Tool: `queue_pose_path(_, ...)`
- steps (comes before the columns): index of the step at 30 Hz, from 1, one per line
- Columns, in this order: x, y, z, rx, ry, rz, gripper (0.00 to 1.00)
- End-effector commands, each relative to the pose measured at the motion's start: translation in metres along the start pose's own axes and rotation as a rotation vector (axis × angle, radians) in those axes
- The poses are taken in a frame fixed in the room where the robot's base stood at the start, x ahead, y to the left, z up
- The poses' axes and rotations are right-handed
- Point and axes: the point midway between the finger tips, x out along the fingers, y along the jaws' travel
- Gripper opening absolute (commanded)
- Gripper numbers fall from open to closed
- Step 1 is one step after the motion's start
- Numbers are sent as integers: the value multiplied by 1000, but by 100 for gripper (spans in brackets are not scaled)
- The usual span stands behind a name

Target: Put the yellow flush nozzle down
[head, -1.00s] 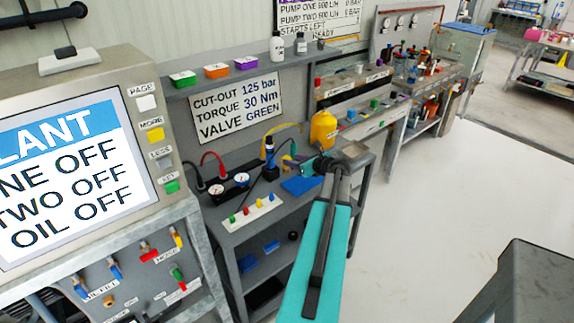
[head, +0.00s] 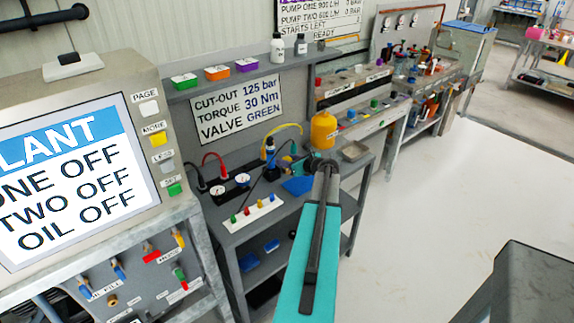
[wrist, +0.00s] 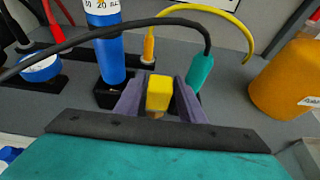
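The yellow flush nozzle (wrist: 158,93) stands between the two purple-grey fingers of my gripper (wrist: 160,97) in the wrist view. The fingers press close on both its sides, and a brass-coloured part shows below the yellow. In the head view my gripper (head: 318,158) is over the right part of the grey bench (head: 240,238), in front of the amber bottle (head: 323,130). I cannot make out the nozzle there. Whether its far end touches the bench is hidden.
A blue labelled cylinder (wrist: 108,55) in a black holder and a teal plug (wrist: 201,72) on a black cable stand just beyond the fingers. A grey tray (head: 354,151) and a blue mat (head: 298,186) flank my gripper. Small coloured pegs stand on a white strip (head: 252,215).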

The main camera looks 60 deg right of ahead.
Motion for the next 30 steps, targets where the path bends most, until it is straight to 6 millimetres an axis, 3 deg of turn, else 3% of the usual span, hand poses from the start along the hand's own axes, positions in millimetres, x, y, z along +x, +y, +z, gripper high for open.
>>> queue_pose_path(16, 0, -1, -1, 0, 0, -1, 36)
queue_pose_path(23, 0, -1, -1, 1, 0, -1, 0)
queue_pose_path(30, 0, -1, 0, 1, 0, -2, 0)
